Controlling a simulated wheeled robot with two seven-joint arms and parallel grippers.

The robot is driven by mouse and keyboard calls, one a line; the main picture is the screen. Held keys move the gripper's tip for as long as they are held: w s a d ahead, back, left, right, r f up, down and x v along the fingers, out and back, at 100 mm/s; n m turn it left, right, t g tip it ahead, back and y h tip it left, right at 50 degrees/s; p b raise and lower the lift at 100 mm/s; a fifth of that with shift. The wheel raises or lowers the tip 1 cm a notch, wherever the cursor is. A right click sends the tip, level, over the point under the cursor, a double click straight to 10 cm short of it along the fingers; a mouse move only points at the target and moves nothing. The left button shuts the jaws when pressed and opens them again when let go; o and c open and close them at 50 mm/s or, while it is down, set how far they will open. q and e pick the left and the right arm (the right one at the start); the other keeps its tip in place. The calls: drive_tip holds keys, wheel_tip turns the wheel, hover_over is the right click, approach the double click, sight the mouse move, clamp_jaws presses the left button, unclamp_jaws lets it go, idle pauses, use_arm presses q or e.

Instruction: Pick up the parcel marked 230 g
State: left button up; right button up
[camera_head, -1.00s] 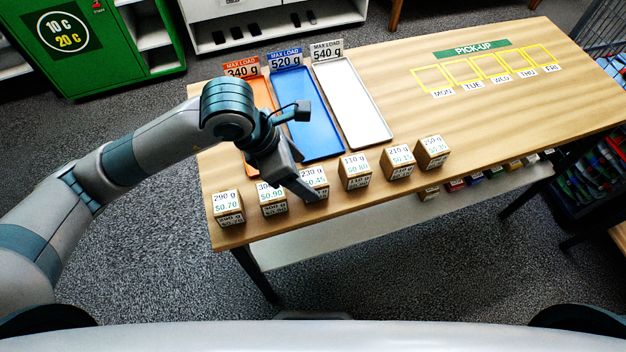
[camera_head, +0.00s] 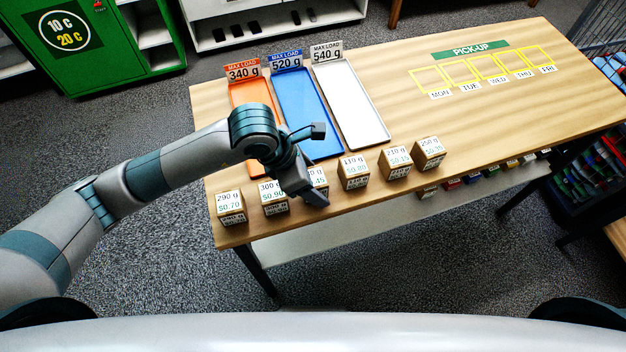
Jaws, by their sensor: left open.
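The parcel marked 230 g (camera_head: 321,182) stands in the row of parcels along the table's front edge. It is mostly hidden behind my left gripper (camera_head: 311,196), and only part of its top and right side shows. My left gripper is open and points down at this parcel. I cannot tell whether its fingers are around the parcel or just in front of it. The parcel marked 300 g (camera_head: 272,198) is just to the left, and the parcel marked 110 g (camera_head: 354,172) is to the right. My right gripper is not in view.
Parcels marked 290 g (camera_head: 230,206), 210 g (camera_head: 395,162) and 250 g (camera_head: 429,152) complete the row. Behind are an orange tray (camera_head: 252,97), a blue tray (camera_head: 301,105) and a white tray (camera_head: 352,105). The pick-up area (camera_head: 497,69) at the right is empty.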

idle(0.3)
use_arm(q)
drive_tip(key=c, duration=1.3)
drive_tip(key=shift+r, duration=0.15)
